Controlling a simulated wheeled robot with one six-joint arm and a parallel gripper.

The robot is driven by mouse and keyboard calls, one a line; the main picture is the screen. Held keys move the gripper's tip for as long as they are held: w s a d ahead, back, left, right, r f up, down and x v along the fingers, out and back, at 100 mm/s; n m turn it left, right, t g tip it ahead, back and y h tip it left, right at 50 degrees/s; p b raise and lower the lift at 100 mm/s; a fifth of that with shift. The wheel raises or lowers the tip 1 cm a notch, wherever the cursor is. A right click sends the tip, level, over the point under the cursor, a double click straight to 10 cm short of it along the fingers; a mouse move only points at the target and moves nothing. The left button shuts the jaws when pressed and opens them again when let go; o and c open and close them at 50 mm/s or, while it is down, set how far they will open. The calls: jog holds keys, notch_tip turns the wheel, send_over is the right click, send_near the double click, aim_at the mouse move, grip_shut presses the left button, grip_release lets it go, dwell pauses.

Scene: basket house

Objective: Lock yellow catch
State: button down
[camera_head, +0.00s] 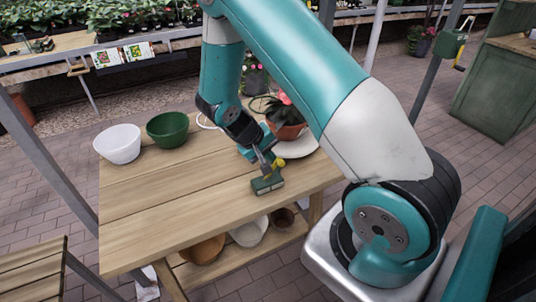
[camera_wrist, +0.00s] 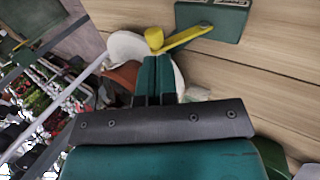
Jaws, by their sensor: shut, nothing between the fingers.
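A green block (camera_head: 267,185) with a yellow catch (camera_head: 278,164) lies on the wooden table. In the wrist view the catch is a yellow lever (camera_wrist: 187,37) with a rounded end. It is attached to the green block (camera_wrist: 218,20) and reaches out past the block's left edge. My gripper (camera_head: 266,162) is just above and behind the block. Its teal fingers (camera_wrist: 157,62) are together and empty, with their tips right by the lever's rounded end. I cannot tell whether they touch it. In the head view my arm partly hides the fingers.
A white bowl (camera_head: 118,145) and a green bowl (camera_head: 167,130) stand at the table's back left. A potted red-flowered plant (camera_head: 285,130) on a white saucer (camera_head: 303,148) is close behind my gripper. The table's front left (camera_head: 165,225) is clear. Another green box (camera_head: 450,44) hangs on a post.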

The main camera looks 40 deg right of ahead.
jog(key=a+r, duration=0.3)
jog(key=r, duration=1)
jog(key=shift+w+r+p, duration=0.25)
jog(key=shift+r+p, duration=0.05)
jog(key=shift+p, duration=0.15)
jog(key=shift+a, duration=0.15)
jog(key=s+a+r+n+y, duration=0.5)
jog(key=s+a, duration=0.4)
jog(key=a, duration=0.3)
jog(key=s+a+r+n+t+y, duration=0.1)
jog(key=s+a+r+n+y, duration=0.4)
jog(key=s+a, duration=0.5)
notch_tip(320, 180, up, 2)
jog(key=shift+a+r, duration=0.1)
jog(key=shift+a, duration=0.95)
jog(key=shift+s, duration=0.1)
